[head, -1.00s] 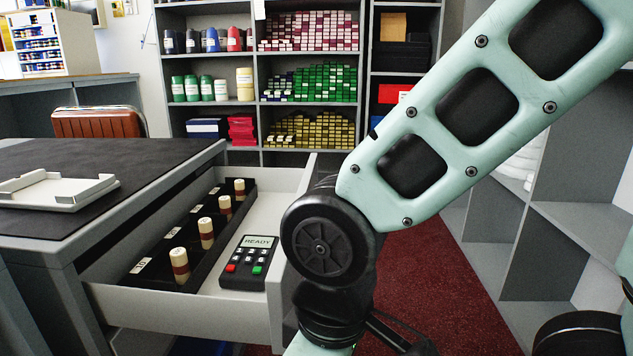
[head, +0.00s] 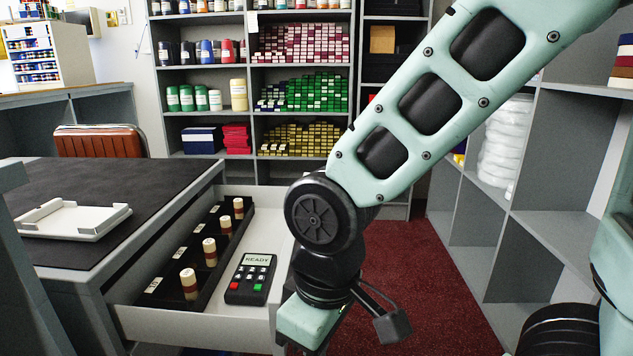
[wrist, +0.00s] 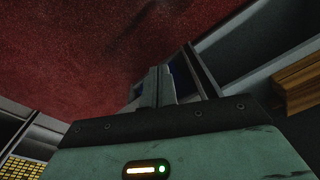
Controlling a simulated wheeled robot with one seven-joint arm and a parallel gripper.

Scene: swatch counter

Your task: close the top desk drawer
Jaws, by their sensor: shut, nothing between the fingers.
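The top desk drawer (head: 190,325) stands open from the desk (head: 130,180), pulled toward the right. It holds a black tray (head: 200,262) with several upright cream-and-brown pieces and a dark keypad device (head: 251,279) reading READY. In the head view my gripper's fingers are out of sight below the picture. In the wrist view my gripper (wrist: 158,82) shows with its fingers together and empty, above red floor. Whether it touches the drawer front cannot be told.
A white tray (head: 72,219) lies on the desk top. A brown chair (head: 100,142) stands behind the desk. Shelves of coloured goods (head: 300,88) stand at the back, and grey open shelving (head: 545,200) on the right. Red carpet (head: 430,270) lies clear between.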

